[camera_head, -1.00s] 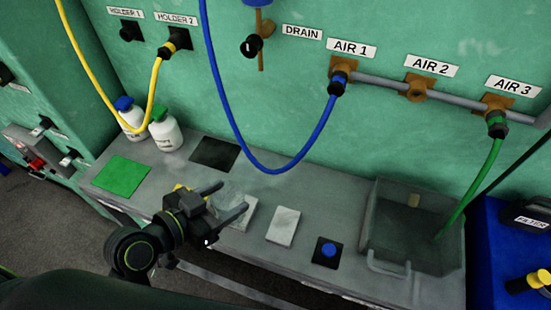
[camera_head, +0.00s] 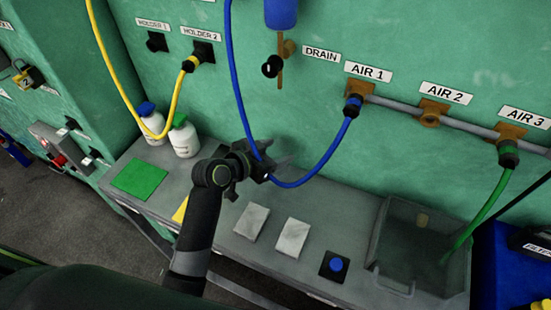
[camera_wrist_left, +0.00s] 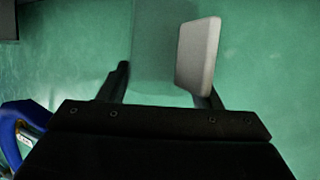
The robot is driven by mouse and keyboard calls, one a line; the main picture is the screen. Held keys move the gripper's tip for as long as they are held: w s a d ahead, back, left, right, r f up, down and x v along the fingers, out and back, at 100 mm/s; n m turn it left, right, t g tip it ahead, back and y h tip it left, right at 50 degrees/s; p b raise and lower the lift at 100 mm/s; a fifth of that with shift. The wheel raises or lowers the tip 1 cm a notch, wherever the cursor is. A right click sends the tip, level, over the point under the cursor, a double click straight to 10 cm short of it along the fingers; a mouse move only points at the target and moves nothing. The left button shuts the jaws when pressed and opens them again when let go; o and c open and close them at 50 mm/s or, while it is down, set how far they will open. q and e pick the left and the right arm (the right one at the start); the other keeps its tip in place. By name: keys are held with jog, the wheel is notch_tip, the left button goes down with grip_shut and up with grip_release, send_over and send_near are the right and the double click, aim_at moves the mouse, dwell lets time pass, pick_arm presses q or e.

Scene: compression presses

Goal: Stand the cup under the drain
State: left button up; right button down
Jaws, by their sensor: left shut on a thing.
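My left gripper (camera_head: 280,163) is shut on the cup (camera_head: 290,149), a faint see-through shape close to the green wall. In the left wrist view the cup (camera_wrist_left: 158,48) shows as a darker, clear patch between the fingers, with a pale grey plate at its right side. Its base and tilt are hard to tell. The drain (camera_head: 280,72) is a brown pipe with a black knob on the wall, left of the DRAIN label. The gripper and cup are below it, apart from it. My right gripper is not in view.
A blue hose (camera_head: 325,160) loops across my left gripper and shows at the left in the wrist view. Two bottles (camera_head: 183,139) and a green mat (camera_head: 140,178) are to the left. Pale tiles (camera_head: 293,238), a blue button (camera_head: 336,265) and a grey bin (camera_head: 385,250) are to the right.

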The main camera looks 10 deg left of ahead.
pick_arm(q)
jog(key=shift+s+f, duration=0.1)
jog(key=shift+f, duration=0.5)
notch_tip(320, 180, down, 3)
jog(key=shift+r, duration=0.1)
jog(key=shift+w+p, duration=0.2)
jog(key=shift+p, duration=0.2)
jog(key=shift+f, duration=0.2)
jog(key=shift+f, duration=0.25)
jog(key=o, duration=1)
jog(key=shift+r, duration=0.1)
jog(key=shift+c, duration=0.2)
